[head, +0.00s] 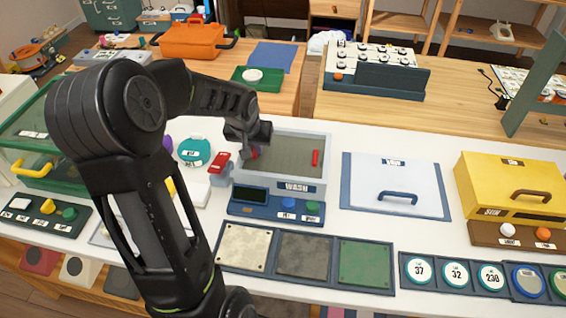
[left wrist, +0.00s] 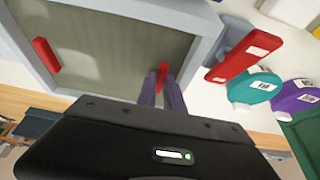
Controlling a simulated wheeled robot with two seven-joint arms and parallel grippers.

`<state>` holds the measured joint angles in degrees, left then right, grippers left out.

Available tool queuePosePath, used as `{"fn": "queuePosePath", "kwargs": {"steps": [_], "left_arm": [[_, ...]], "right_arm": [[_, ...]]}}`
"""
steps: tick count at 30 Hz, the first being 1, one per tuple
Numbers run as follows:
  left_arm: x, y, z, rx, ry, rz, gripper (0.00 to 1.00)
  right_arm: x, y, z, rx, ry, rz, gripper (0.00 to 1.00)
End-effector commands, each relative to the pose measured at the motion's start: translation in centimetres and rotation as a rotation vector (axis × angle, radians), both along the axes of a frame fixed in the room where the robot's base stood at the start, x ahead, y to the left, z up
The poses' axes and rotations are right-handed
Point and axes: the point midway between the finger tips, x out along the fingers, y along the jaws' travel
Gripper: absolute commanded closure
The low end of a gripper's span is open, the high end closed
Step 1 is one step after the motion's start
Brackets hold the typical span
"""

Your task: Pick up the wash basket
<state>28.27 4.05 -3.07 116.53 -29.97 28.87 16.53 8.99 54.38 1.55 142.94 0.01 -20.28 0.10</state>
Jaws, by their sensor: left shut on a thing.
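The wash basket (head: 290,152) is a grey-brown mesh tray with a red handle at each side. It sits inside the pale grey tub of the wash unit (head: 288,188), behind the "WASH" label. My left gripper (head: 252,150) reaches down at the basket's left side and is shut on its left red handle, partly hidden in the head view. In the left wrist view the two fingers (left wrist: 162,92) close around that red handle (left wrist: 163,74), and the other red handle (left wrist: 46,55) is free. I cannot tell whether the basket is raised. My right gripper is not in view.
A red labelled block (head: 220,167) stands close left of the tub, with a teal round item (head: 194,151) beyond. A white lidded unit (head: 396,184) and a yellow box (head: 512,180) stand to the right. Flat square pads (head: 304,256) lie in front.

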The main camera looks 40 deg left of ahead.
Motion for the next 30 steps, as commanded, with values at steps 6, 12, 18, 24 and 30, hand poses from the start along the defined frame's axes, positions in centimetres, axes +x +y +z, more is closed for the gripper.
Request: {"fn": "queuePosePath", "kwargs": {"steps": [6, 12, 18, 24, 30], "left_arm": [[0.1, 0.0, 0.4, 0.001, -0.002, 0.000, 1.00], [0.1, 0.1, 2.7, 0.003, -0.006, 0.001, 1.00], [0.2, 0.1, 6.6, 0.003, -0.008, 0.001, 1.00], [0.1, 0.0, 9.5, 0.002, -0.005, 0.000, 1.00], [0.0, 0.0, 10.1, 0.000, -0.002, 0.000, 1.00]], "right_arm": [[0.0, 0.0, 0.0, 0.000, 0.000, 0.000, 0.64], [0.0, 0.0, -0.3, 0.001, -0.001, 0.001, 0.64], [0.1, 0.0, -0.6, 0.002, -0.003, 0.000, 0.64], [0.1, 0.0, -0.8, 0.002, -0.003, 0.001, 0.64], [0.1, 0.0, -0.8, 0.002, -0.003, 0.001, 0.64]]}}
